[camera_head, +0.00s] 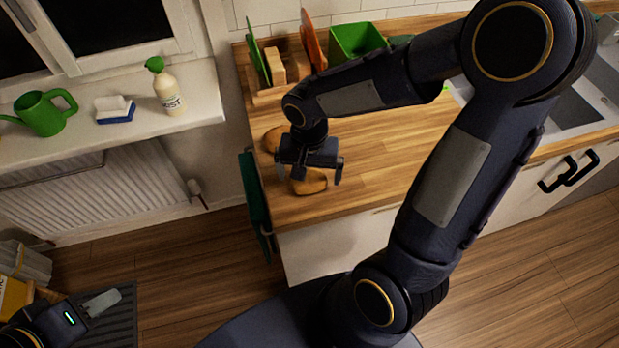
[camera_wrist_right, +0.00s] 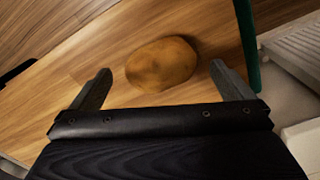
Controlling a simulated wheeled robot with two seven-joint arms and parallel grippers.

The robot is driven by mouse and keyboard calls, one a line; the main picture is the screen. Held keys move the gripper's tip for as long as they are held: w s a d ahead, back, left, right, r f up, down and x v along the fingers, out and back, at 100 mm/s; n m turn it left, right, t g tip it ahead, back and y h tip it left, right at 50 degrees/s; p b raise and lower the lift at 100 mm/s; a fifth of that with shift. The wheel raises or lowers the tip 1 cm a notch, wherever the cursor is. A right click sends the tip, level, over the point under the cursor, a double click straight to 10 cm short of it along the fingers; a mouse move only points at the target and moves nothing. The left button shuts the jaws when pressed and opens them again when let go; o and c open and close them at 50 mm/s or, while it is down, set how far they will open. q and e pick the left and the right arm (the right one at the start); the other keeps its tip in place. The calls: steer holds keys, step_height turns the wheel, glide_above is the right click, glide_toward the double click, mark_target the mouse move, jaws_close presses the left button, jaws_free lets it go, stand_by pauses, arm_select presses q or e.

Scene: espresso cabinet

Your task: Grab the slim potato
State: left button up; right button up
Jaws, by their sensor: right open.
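Two brown potatoes lie on the wooden counter in the head view. The nearer potato (camera_head: 309,183) is under my right gripper, near the counter's front left corner. The farther potato (camera_head: 273,138) lies behind it to the left, partly hidden by my arm. I cannot tell surely which is the slim one. My right gripper (camera_head: 310,173) is open and points down. In the right wrist view, one rounded potato (camera_wrist_right: 162,64) shows between and beyond the spread fingertips, with nothing gripped. My left gripper (camera_head: 100,303) is low at the left, away from the counter; its jaw opening is unclear.
A wooden rack (camera_head: 272,92) with upright boards and a green bin (camera_head: 357,40) stand at the counter's back. A dark green cloth (camera_head: 256,205) hangs at its left side. A sink (camera_head: 580,105) is at the right. The counter's middle (camera_head: 375,155) is clear.

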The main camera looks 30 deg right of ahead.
step_height(320, 180, down, 2)
steer(key=shift+w+a+f, duration=0.1)
steer(key=c, duration=1.1)
steer(key=shift+r, duration=0.2)
